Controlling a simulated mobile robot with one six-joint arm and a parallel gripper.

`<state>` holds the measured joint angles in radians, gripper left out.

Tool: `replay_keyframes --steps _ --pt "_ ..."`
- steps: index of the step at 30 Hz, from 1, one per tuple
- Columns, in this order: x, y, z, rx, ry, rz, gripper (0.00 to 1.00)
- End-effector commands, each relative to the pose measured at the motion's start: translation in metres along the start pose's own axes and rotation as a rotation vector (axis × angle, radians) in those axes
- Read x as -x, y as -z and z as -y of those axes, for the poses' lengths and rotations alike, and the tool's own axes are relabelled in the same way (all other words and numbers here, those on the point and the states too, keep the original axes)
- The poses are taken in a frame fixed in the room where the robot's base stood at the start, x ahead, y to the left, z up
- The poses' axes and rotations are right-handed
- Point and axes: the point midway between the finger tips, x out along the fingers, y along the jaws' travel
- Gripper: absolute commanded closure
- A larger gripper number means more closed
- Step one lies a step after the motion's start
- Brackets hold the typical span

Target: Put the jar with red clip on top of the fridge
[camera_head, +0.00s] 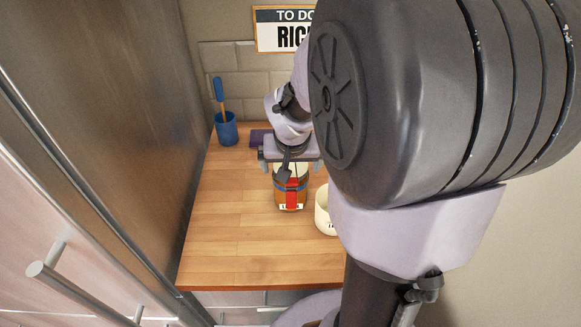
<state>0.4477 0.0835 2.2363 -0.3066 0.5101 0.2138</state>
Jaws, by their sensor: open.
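The jar with the red clip (291,198) stands upright on the wooden counter (225,245). It has orange-brown contents, a blue band and a small white label near its base. My gripper (290,167) is open and right at the jar's upper part, partly hiding its top. I cannot tell whether the fingers touch the jar. A tall steel front (115,100) on the left may be the fridge; its top is out of view.
A blue cup with a blue-handled utensil (226,130) stands at the back left. A dark purple item (260,137) lies behind my gripper. A cream bowl (324,212) is close right of the jar. A bar handle (85,292) juts out at the lower left. The counter's front left is clear.

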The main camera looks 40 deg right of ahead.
Motion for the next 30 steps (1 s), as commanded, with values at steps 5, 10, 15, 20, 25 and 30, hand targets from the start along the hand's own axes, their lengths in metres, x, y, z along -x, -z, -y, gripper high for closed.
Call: replay_keyframes --steps 5,10,15,20,25,30 --pt "0.045 0.002 0.0 0.001 0.0 -0.002 0.0" --pt "0.058 0.0 0.0 0.001 0.0 0.001 0.0" --pt "0.084 -0.017 0.021 0.018 0.046 -0.012 0.0" --pt "0.158 -0.093 0.076 0.086 0.23 -0.019 0.0" --pt "0.202 -0.166 0.101 0.157 0.401 0.008 0.0" --pt "0.211 -0.186 0.105 0.176 0.448 0.023 0.03"
